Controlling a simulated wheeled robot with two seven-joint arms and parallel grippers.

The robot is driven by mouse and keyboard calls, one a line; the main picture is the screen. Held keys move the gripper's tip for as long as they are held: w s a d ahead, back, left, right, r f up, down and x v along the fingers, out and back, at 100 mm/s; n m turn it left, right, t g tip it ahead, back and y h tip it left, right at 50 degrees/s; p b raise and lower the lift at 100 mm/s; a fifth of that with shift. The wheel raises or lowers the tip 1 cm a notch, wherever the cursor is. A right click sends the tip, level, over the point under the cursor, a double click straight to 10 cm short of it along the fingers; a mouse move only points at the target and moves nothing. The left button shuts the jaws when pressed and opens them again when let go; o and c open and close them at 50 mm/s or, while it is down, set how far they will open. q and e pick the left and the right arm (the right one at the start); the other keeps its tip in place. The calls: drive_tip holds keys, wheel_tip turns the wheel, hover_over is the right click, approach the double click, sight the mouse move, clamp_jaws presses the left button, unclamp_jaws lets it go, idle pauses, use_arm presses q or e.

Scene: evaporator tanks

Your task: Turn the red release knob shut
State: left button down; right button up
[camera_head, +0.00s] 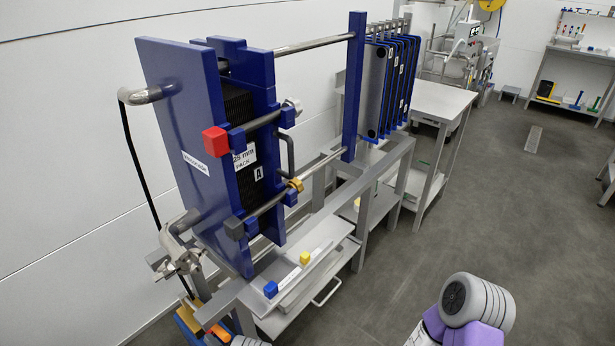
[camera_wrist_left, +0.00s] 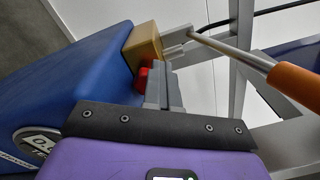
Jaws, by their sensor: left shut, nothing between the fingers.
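The small red release knob (camera_wrist_left: 143,75) shows in the left wrist view, at the tan block (camera_wrist_left: 145,45) on the end of a blue pump body (camera_wrist_left: 75,95). The pump also shows at the bottom left of the head view (camera_head: 188,322), where I cannot make out the knob. My left gripper (camera_wrist_left: 158,72) is shut and empty, its grey fingers together right beside the knob and partly covering it. I cannot tell whether they touch it. My right arm shows at the lower right of the head view, but its gripper is outside the frame.
An orange-handled lever (camera_wrist_left: 293,82) extends to the right of the fingers. The blue plate press (camera_head: 185,110), with a red block (camera_head: 215,141), rises above the pump. A shelf (camera_head: 318,268) carries small blue and yellow blocks.

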use_arm(q)
drive_tip(key=shift+a+f, duration=0.4)
drive_tip(key=shift+a, duration=0.35)
use_arm(e)
drive_tip(key=shift+f, duration=0.1)
use_arm(q)
drive_tip(key=shift+w+a+f, duration=0.15)
drive_tip(key=shift+a+f, duration=0.15)
drive_tip(key=shift+f, duration=0.45)
drive_tip(key=shift+d+r, duration=0.2)
drive_tip(key=shift+d, duration=0.15)
drive_tip(key=shift+f, duration=0.1)
use_arm(e)
drive_tip(key=shift+w+a, duration=0.25)
drive_tip(key=shift+a, duration=0.05)
use_arm(q)
drive_tip(key=shift+d, duration=0.15)
